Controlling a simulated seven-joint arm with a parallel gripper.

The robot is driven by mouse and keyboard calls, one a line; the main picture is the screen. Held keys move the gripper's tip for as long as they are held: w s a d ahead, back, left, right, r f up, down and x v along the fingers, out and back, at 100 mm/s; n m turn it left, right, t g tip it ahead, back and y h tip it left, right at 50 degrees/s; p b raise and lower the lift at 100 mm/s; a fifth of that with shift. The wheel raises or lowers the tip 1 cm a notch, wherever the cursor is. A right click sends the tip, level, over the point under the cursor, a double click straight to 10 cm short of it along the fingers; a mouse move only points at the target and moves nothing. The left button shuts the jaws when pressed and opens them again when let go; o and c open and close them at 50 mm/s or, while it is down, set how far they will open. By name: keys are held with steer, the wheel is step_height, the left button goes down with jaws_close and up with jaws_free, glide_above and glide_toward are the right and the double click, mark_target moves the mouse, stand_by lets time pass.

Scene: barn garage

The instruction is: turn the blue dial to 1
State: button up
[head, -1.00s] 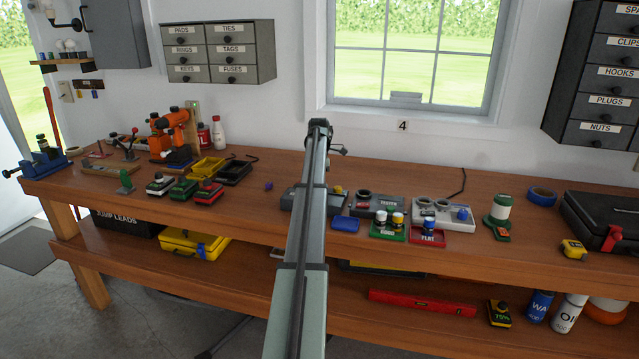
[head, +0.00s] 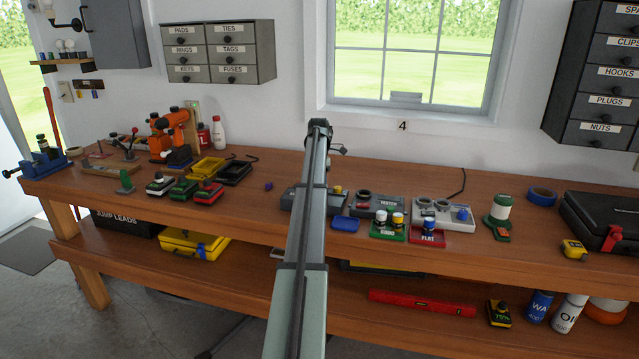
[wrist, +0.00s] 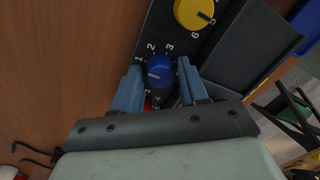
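The blue dial (wrist: 160,70) is a round knob on a dark panel (wrist: 158,22), ringed by white numbers. The 1 is at its left and the 2 and 3 are above it. A dark mark shows on its face, but I cannot tell which number it points to. My gripper (wrist: 158,82) is open, with one blue finger on each side of the dial and a narrow gap on each side. In the head view my arm hides the blue dial; part of the dark panel (head: 292,200) shows beside it.
A yellow dial (wrist: 194,11) with its own numbers sits on the same panel. A grey tray-like part (wrist: 240,45) lies to the right. Something red shows just below the blue dial. In the head view, a blue block (head: 344,225) and a tester box (head: 376,206) stand right of my arm.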

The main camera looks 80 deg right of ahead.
step_height(320, 180, up, 14)
steer(key=shift+w+d, duration=0.15)
steer(key=shift+d, duration=0.05)
stand_by(0.5)
steer(key=shift+f, duration=0.1)
stand_by(0.3)
